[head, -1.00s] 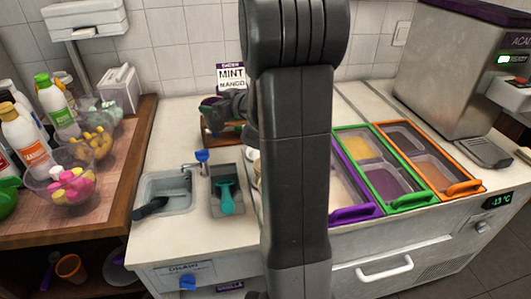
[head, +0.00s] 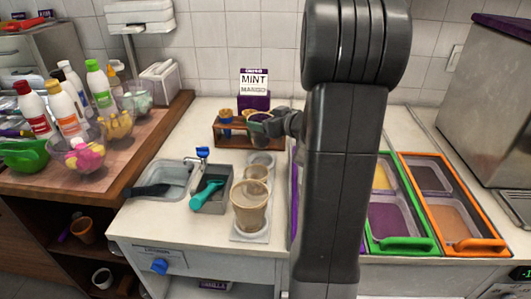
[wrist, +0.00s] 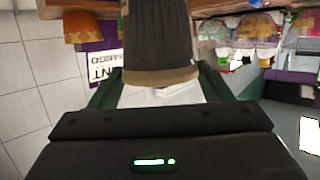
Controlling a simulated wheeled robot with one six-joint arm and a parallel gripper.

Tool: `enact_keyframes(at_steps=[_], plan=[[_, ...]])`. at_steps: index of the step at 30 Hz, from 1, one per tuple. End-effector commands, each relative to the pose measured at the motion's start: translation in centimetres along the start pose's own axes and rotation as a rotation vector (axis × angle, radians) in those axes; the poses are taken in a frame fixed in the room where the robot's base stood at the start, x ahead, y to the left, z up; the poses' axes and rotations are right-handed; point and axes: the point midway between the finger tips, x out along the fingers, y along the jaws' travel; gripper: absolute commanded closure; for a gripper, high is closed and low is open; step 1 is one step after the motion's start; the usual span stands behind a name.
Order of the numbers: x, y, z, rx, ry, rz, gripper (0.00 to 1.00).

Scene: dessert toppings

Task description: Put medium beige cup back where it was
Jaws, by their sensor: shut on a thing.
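My gripper (wrist: 158,92) is shut on a cup (wrist: 158,45), taken as the medium beige cup. In the wrist view it looks dark brown with a beige rim, and its far end runs out of the picture. In the head view my gripper (head: 262,121) is at the right end of the wooden rack (head: 237,143), with the cup mostly hidden by the fingers. I cannot tell whether the cup touches the rack. A large beige cup (head: 249,206) stands on the front counter, with another beige cup (head: 257,172) just behind it.
A pale round piece (head: 262,158) lies behind the beige cups. A sink (head: 168,180) and a grey bin with a teal scoop (head: 208,188) are left of them. A mint and mango sign (head: 254,83) stands behind the rack. Green (head: 405,245) and orange (head: 475,246) topping trays are at right.

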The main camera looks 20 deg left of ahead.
Motion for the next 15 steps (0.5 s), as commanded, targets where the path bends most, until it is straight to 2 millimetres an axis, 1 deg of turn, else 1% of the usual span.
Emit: enact_keyframes(at_steps=[1,3,10,15], plan=[[0.5,0.0,1.3,0.005,-0.002,-0.002,0.80],[0.8,0.0,2.3,0.003,-0.001,-0.002,0.80],[1.3,0.0,4.0,0.002,0.000,-0.001,0.80],[2.0,-0.1,6.4,0.004,-0.001,-0.003,0.80]])
